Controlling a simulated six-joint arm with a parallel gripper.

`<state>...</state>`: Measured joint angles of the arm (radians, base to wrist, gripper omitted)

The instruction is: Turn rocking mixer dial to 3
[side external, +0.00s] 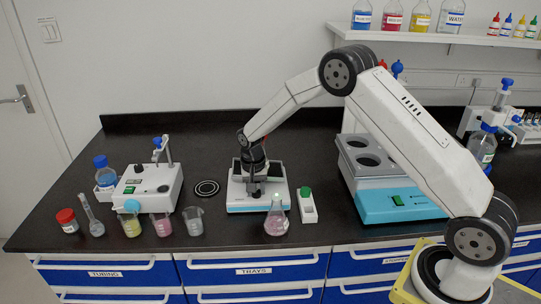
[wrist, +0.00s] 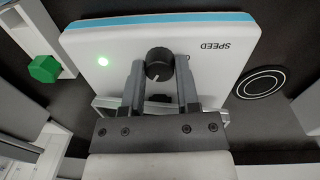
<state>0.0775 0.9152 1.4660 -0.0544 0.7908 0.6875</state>
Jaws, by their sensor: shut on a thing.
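The rocking mixer (side external: 240,206) is a white box with a blue-green stripe on the black bench in the side view. In the side view my gripper (side external: 256,188) reaches down onto the mixer and hides the dial. A pale mark shows on the dial's lower edge; no numbers are readable.
A flask with pink liquid (side external: 276,220) stands just in front of the mixer, and a small white device with a green knob (side external: 307,205) stands to its right. A blue-white bath (side external: 395,206) is further right. Beakers (side external: 162,225) stand at left. A round black pad (side external: 206,188) lies beside the mixer.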

